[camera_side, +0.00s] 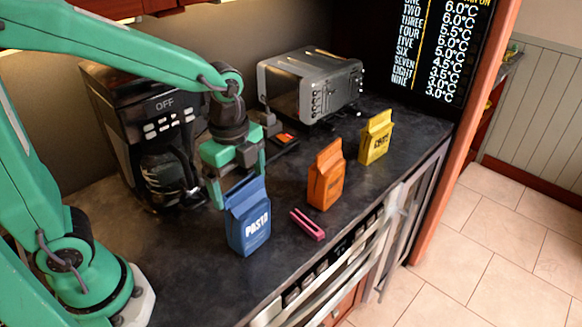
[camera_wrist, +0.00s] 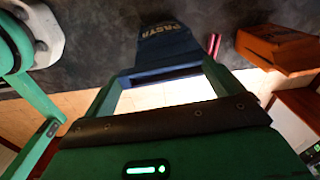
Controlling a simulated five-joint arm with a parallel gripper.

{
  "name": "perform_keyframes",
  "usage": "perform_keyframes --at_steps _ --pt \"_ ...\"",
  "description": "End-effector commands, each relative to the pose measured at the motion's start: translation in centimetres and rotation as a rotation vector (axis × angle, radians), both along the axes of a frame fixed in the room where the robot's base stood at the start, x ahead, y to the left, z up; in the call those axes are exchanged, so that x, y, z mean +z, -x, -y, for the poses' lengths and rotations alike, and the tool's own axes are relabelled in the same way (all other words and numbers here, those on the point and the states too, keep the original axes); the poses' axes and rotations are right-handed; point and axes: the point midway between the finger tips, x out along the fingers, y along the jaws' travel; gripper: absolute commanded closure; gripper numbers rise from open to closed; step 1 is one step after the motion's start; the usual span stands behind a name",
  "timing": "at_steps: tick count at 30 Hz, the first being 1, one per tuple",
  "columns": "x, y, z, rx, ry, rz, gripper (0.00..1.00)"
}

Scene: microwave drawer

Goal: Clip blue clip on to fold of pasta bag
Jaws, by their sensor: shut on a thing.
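The blue pasta bag (camera_side: 248,218) stands upright on the dark counter, its white lettering facing the front. My gripper (camera_side: 238,182) is at the bag's top, with its two green fingers set wide apart. In the wrist view the bag (camera_wrist: 168,42) lies just beyond the fingertips (camera_wrist: 163,72). A dark blue strip (camera_wrist: 163,74) spans between the fingertips, and my gripper is shut on it. I cannot tell whether this strip is the blue clip or the bag's folded top. No separate blue clip shows on the counter.
A pink clip (camera_side: 307,225) lies right of the pasta bag. An orange bag (camera_side: 327,175) and a yellow bag (camera_side: 376,137) stand further right. A coffee machine (camera_side: 150,130) and a toaster oven (camera_side: 310,85) stand behind. The counter's front edge is close to the bags.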

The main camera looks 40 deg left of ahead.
Motion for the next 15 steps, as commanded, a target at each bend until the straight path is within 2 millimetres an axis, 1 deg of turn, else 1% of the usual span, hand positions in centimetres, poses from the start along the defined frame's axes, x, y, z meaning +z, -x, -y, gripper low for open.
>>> perform_keyframes --at_steps 1,15 --pt "-1.45 1.20 -0.15 -0.006 -0.011 -0.051 0.29" --pt "-2.12 1.28 -0.13 -0.008 -0.012 -0.052 0.28"
